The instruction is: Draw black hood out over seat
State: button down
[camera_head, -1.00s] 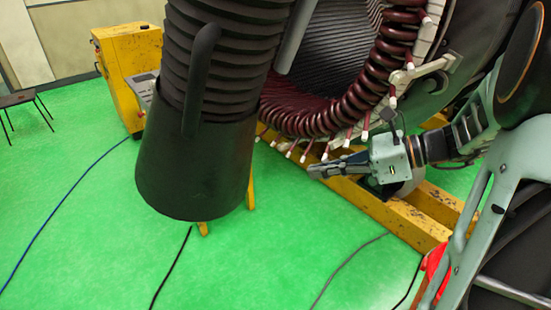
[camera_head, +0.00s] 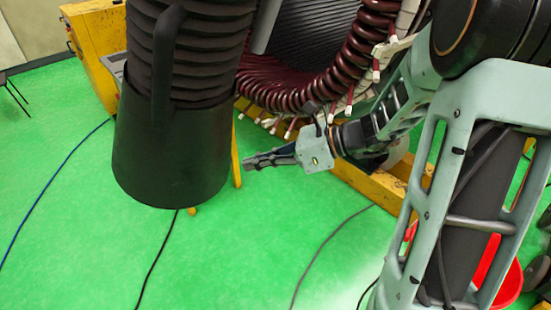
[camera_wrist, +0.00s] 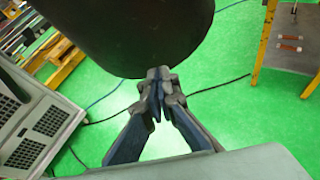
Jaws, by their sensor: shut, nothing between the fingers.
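The black hood (camera_head: 170,150) hangs at the lower end of a ribbed black duct (camera_head: 190,55) in the head view, with an upright black handle (camera_head: 166,70) on its near side. My gripper (camera_head: 246,162) is shut and empty, just right of the hood's lower part and pointing left at it. In the wrist view the hood (camera_wrist: 140,35) fills the top, and my gripper (camera_wrist: 158,80) has its fingertips together close under its lower edge. I cannot tell whether they touch. No seat can be made out in these frames.
The stator with dark red coils (camera_head: 320,95) stands behind and right of the hood, on a yellow frame (camera_head: 365,185). A yellow cabinet (camera_head: 95,50) is at the back left. Cables, including a blue one (camera_head: 55,180), cross the otherwise clear green floor (camera_head: 90,250).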

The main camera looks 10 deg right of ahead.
jog(key=shift+w+a+r, duration=0.15)
jog(key=shift+a+r, duration=0.05)
jog(key=shift+a, duration=0.25)
jog(key=shift+w+a+r, duration=0.15)
jog(key=shift+a+r, duration=0.05)
jog(key=shift+a, duration=0.25)
jog(key=shift+y, duration=0.3)
jog(key=a+r, duration=0.1)
jog(key=a, duration=0.2)
jog(key=w+a, duration=0.1)
jog(key=a, duration=0.2)
jog(key=w+a+r, duration=0.1)
jog(key=a, duration=0.2)
jog(key=shift+a+r, duration=0.1)
jog(key=shift+r, duration=0.2)
jog(key=shift+y, duration=0.4)
jog(key=a+r, duration=0.1)
jog(key=a, duration=0.2)
jog(key=a+r, duration=0.1)
jog(key=a, duration=0.2)
jog(key=a+r, duration=0.1)
jog(key=a, duration=0.3)
jog(key=shift+s+a+r+b, duration=0.1)
jog(key=shift+s+r+b, duration=0.05)
jog(key=shift+s+b, duration=0.15)
